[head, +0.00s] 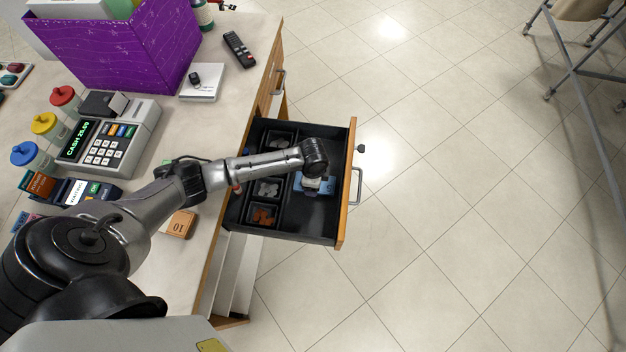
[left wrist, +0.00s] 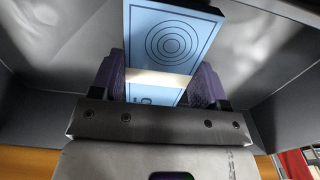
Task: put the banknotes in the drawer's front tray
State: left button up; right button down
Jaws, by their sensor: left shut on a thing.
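The drawer (head: 322,231) stands open on the right side of the counter, with dark insides and a wooden front. Its front tray (head: 318,212) is the wide dark space behind the wooden front. My left gripper (head: 314,184) is down in this space, shut on a bundle of blue banknotes (head: 299,185). In the left wrist view the banknotes (left wrist: 172,40), with a pale band, sit between the purple finger pads of the left gripper (left wrist: 158,82). Whether the bundle touches the tray floor I cannot tell. My right gripper is in neither view.
Small coin cups (head: 262,215) line the back of the drawer. On the counter (head: 205,125) stand a cash register (head: 118,140), a purple box (head: 135,55), a remote (head: 239,49) and a wooden block (head: 180,224) marked 10.

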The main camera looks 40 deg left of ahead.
pick_arm(q)
jog(key=shift+f, duration=0.3)
jog(key=o, duration=0.9)
jog(key=shift+o, duration=0.2)
notch_tip(320, 180, up, 12)
jog(key=p, duration=0.4)
jog(key=shift+r, duration=0.15)
jog(key=s+d+f+n+t+h, duration=0.1)
jog(key=s+d+n+t+h, duration=0.15)
jog(key=s+d, duration=0.9)
jog(key=s+a+r+n+y, duration=0.1)
jog(key=s+a+r+n, duration=0.1)
jog(key=s, duration=0.4)
jog(key=s+a+r+n+t+y, duration=0.1)
jog(key=s+a+r+n, duration=0.1)
jog(key=s+n, duration=0.2)
jog(key=shift+s+a+r, duration=0.15)
jog(key=shift+s+r, duration=0.25)
jog(key=shift+s, duration=0.8)
